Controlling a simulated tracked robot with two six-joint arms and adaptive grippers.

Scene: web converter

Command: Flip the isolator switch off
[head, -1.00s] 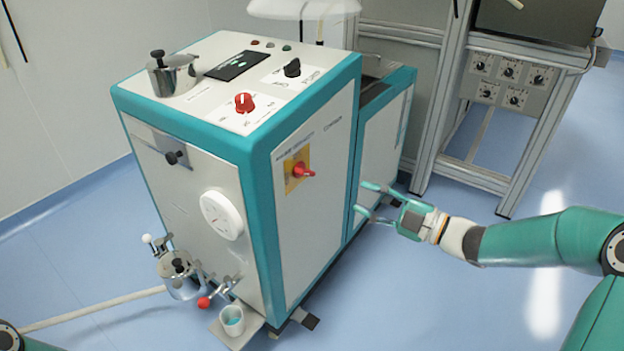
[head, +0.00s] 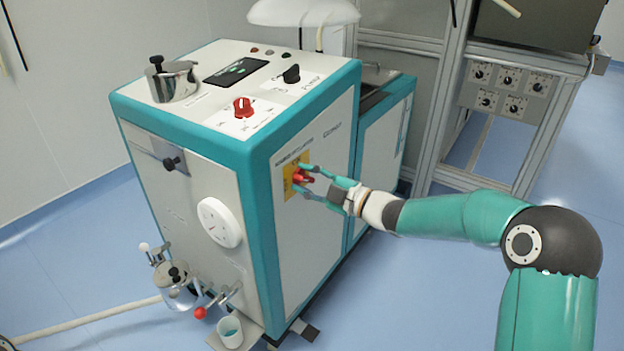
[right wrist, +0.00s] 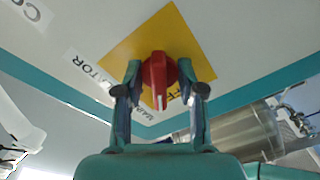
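The isolator switch is a red handle (head: 302,177) on a yellow plate (head: 289,188), on the right side panel of the teal and white machine. In the right wrist view the red handle (right wrist: 158,78) stands in front of the yellow plate (right wrist: 188,42). My right gripper (head: 305,181) is at the switch, with its two fingers apart on either side of the handle. In the right wrist view the right gripper (right wrist: 160,90) shows small gaps between its fingertips and the handle. My left gripper is not in view.
The machine (head: 262,220) has a red knob (head: 243,107) and a black knob (head: 291,73) on top. The blue floor to the right is open.

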